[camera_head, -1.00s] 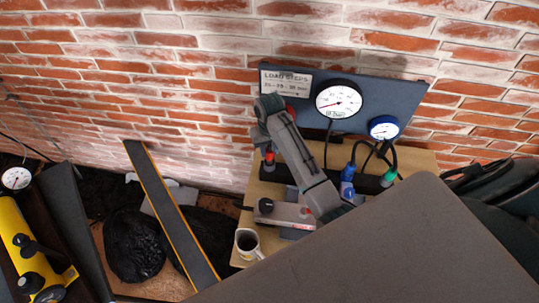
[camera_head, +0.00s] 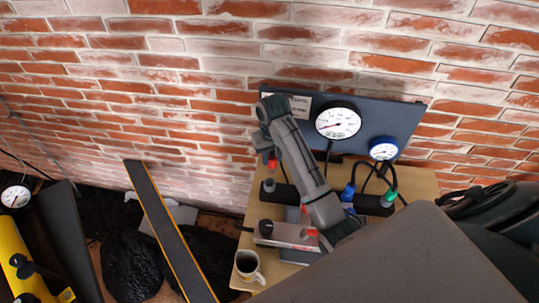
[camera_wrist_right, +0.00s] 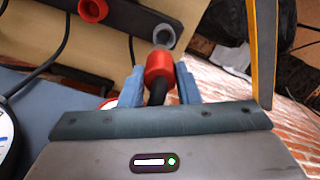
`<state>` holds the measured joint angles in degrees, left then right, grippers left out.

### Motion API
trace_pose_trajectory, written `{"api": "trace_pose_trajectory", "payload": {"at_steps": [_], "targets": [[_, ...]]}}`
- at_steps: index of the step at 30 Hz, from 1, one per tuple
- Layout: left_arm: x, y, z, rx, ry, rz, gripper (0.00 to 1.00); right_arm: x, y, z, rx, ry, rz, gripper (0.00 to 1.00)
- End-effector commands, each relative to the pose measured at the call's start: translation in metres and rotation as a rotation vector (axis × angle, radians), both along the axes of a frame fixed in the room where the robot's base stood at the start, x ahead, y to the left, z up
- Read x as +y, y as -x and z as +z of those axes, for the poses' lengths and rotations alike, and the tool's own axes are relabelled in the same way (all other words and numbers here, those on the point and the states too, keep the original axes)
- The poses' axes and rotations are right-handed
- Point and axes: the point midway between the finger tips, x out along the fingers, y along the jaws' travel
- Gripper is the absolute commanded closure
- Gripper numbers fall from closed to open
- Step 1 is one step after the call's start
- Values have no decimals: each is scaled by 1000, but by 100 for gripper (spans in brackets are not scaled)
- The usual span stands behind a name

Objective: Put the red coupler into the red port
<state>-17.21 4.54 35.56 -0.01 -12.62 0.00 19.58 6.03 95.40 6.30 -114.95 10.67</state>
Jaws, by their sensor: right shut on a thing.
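My right gripper (camera_head: 269,155) is shut on the red coupler (camera_head: 272,163), high up in front of the gauge board. In the wrist view, its two blue fingers (camera_wrist_right: 160,84) sit either side of the coupler (camera_wrist_right: 158,68), and a dark hose runs back from it. Beyond the coupler, a grey ring-shaped port (camera_wrist_right: 163,36) stands on the black block; it also shows in the head view (camera_head: 269,185), below the coupler and apart from it. A red round fitting, seemingly the red port (camera_wrist_right: 92,10), is further left; my arm hides it in the head view. My left gripper is out of view.
A blue coupler (camera_head: 348,193) and a green coupler (camera_head: 389,198) with hoses sit on the block's right part. The board has a white gauge (camera_head: 338,122) and a blue-rimmed gauge (camera_head: 383,148). A mug (camera_head: 248,266) stands at the table's front left corner.

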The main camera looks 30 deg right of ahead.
Motion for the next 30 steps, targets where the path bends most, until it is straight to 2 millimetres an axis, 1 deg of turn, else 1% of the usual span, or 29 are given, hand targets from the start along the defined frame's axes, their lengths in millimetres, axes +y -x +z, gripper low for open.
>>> {"api": "trace_pose_trajectory", "payload": {"at_steps": [6,30], "targets": [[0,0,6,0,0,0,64,-15,11,2,-1,2,0,94],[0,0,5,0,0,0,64,-66,50,0,0,3,0,94]]}}
